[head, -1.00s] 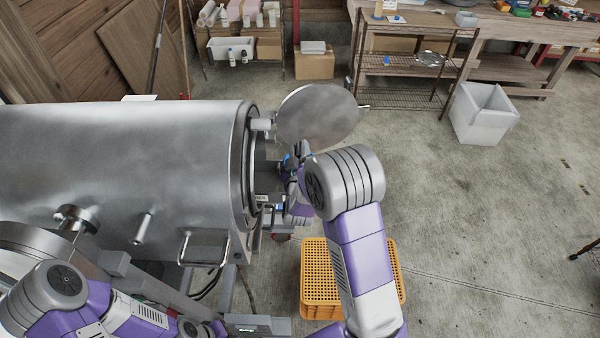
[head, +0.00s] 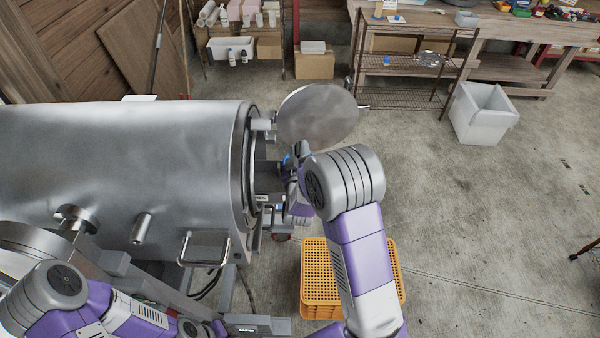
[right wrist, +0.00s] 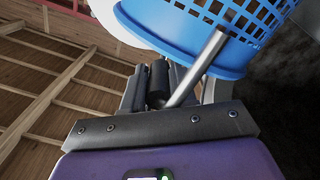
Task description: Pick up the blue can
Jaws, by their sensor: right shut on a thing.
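No blue can shows clearly in the views. In the right wrist view, a blue basket with a slotted wall (right wrist: 190,30) hangs over the top right. A grey metal bar (right wrist: 203,62) slants across in front of it, down to my right gripper (right wrist: 160,85). The gripper is shut, seemingly on this bar; whether the bar belongs to the basket I cannot tell. In the head view, my right arm reaches to the drum's open mouth, and its wrist hides most of the gripper. A small blue patch (head: 287,157) shows there. My left gripper is out of view.
A large steel drum (head: 120,160) fills the left, its round door (head: 318,115) open. An orange crate (head: 316,285) stands on the floor by my right arm. A white bin (head: 482,115) and wire shelves (head: 410,70) stand farther back.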

